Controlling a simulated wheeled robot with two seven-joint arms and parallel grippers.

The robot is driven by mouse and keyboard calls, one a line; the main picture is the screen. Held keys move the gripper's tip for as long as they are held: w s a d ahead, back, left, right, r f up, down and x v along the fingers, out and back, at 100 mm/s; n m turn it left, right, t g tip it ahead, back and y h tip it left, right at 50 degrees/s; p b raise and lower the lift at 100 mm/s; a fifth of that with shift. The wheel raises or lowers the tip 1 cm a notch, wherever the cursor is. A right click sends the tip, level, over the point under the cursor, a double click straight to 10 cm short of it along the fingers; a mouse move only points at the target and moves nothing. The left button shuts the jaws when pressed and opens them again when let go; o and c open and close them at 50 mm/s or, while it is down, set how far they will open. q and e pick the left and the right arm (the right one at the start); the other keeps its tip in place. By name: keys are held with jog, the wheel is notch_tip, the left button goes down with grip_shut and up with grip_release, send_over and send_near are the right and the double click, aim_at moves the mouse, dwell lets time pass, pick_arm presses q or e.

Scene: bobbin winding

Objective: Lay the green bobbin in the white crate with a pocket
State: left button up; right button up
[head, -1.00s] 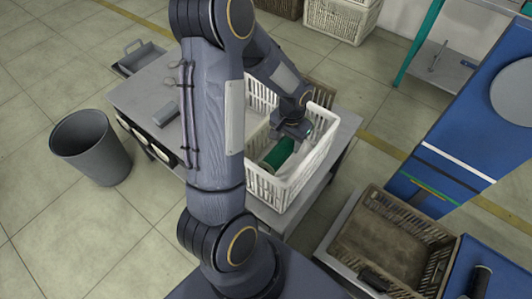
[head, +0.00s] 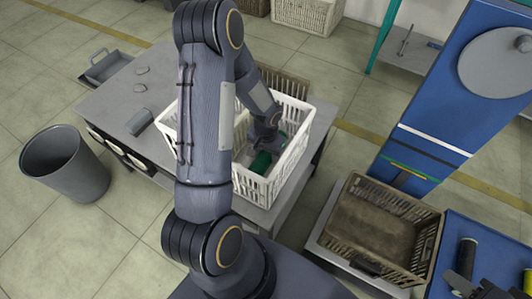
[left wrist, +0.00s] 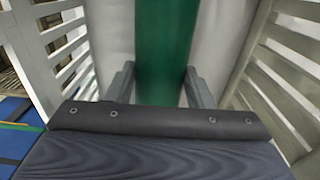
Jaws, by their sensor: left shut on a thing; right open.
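The green bobbin (head: 260,163) is inside the white crate (head: 282,178), low between its slatted walls. My left gripper (head: 265,146) reaches down into the crate and is shut on the bobbin. In the left wrist view the green bobbin (left wrist: 163,45) runs lengthwise between the two grey fingers of my left gripper (left wrist: 160,85). A pale surface lies on both sides of it. I cannot tell whether the bobbin touches the crate's bottom or sits in the pocket. My right gripper (head: 482,288) shows partly at the bottom right corner, open.
The crate stands on a grey table (head: 130,95) with a small grey block (head: 139,122). A grey bin (head: 65,165) stands on the floor at left. A brown crate (head: 375,228) is at right, beside a blue surface with a black cylinder (head: 467,253).

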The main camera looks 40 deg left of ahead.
pick_arm(q)
jog(key=o, duration=0.7)
jog(key=shift+f, duration=0.2)
jog(key=o, duration=0.4)
jog(key=shift+r, duration=0.1)
jog(key=shift+r, duration=0.2)
notch_tip(320, 180, up, 12)
jog(key=p, duration=0.2)
notch_tip(320, 180, up, 11)
jog(key=t+h, duration=0.2)
jog(key=t, duration=0.1)
send_over(266, 153)
jog(key=s+d, duration=0.4)
jog(key=s, duration=0.2)
jog(key=s+d+r+t, duration=0.1)
jog(key=s+d+r, duration=0.1)
jog(key=s, duration=0.1)
jog(key=s+d+r+h, duration=0.1)
jog(key=s+d+r, duration=0.1)
jog(key=s+d, duration=0.1)
jog(key=s+d+r+t, duration=0.1)
jog(key=s+d+r, duration=0.1)
jog(key=s, duration=0.2)
jog(key=shift+s+d+t+h, duration=0.25)
jog(key=shift+t+h, duration=0.05)
jog(key=shift+h, duration=0.1)
